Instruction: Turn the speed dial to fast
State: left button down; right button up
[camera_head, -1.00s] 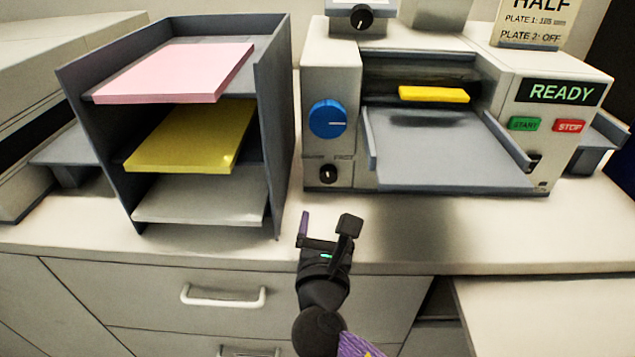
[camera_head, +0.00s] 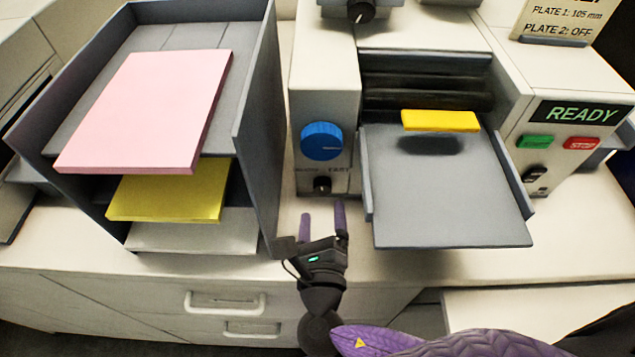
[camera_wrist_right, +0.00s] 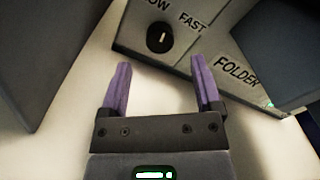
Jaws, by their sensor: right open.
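The speed dial (camera_head: 322,185) is a small black knob low on the folder's front panel, under a large blue knob (camera_head: 321,141). In the right wrist view the dial (camera_wrist_right: 160,39) has a white pointer line, with "FAST" printed to its upper right and a partly cut-off "...OW" to its upper left. The pointer stands nearly upright in that view, between the two words. My right gripper (camera_head: 322,222) is open and empty, just in front of and below the dial, not touching it. Its purple fingers (camera_wrist_right: 160,85) point toward the dial. My left gripper is not in view.
The folder's grey tray (camera_head: 450,200) juts out right of the dial, with a yellow block (camera_head: 440,121) above it. A grey paper rack (camera_head: 255,120) with pink, yellow and white stacks stands close on the left. The counter (camera_head: 420,262) in front is bare.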

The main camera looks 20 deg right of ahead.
aim_at(322, 191)
jog(key=x, duration=0.4)
jog(key=shift+w+d, duration=0.15)
jog(key=shift+w, duration=0.4)
grip_shut()
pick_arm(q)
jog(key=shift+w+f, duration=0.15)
